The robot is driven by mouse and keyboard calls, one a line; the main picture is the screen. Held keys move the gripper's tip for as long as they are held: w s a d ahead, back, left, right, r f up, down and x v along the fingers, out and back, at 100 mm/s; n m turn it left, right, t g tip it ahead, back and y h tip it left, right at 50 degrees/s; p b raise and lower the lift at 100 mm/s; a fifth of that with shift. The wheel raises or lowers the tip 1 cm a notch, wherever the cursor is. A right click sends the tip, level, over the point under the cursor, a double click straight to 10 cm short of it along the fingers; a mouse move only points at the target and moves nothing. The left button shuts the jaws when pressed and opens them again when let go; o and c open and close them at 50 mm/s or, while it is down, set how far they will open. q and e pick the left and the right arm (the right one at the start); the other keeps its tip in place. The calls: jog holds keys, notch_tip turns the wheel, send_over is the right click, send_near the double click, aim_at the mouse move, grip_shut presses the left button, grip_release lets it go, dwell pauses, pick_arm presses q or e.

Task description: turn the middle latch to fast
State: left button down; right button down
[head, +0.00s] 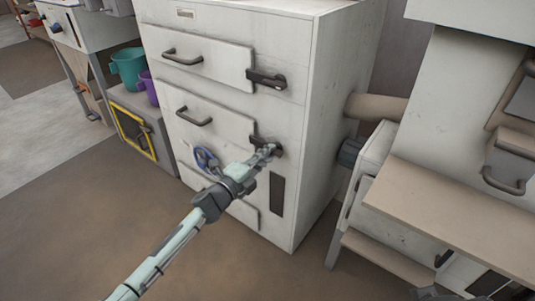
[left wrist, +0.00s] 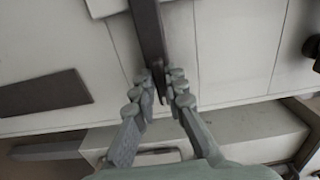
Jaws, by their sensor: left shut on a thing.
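The white cabinet (head: 312,120) has several stacked door panels. The middle panel (head: 218,132) has a dark bar handle (head: 195,118) and a dark latch (head: 256,140) at its right edge. My left gripper (head: 270,149) is at this latch, its arm reaching up from the lower left. In the left wrist view the fingers (left wrist: 160,95) are shut on the latch's dark lever (left wrist: 148,35), which passes between them. The gripper covers part of the latch in the head view, so its exact angle is hard to tell.
The upper panel (head: 195,55) has its own dark latch (head: 267,79), lying nearly level across the panel's edge. A blue handwheel (head: 206,158) is left of my gripper. A dark slot plate (head: 277,194) is below it. A beige-topped machine (head: 450,205) stands at right.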

pick_arm(q)
jog(key=c, duration=1.6)
grip_release()
jog(key=shift+o, duration=0.2)
jog(key=shift+s, duration=0.1)
pick_arm(e)
jog(key=shift+w, duration=0.1)
pick_arm(q)
jog(key=v, duration=1.2)
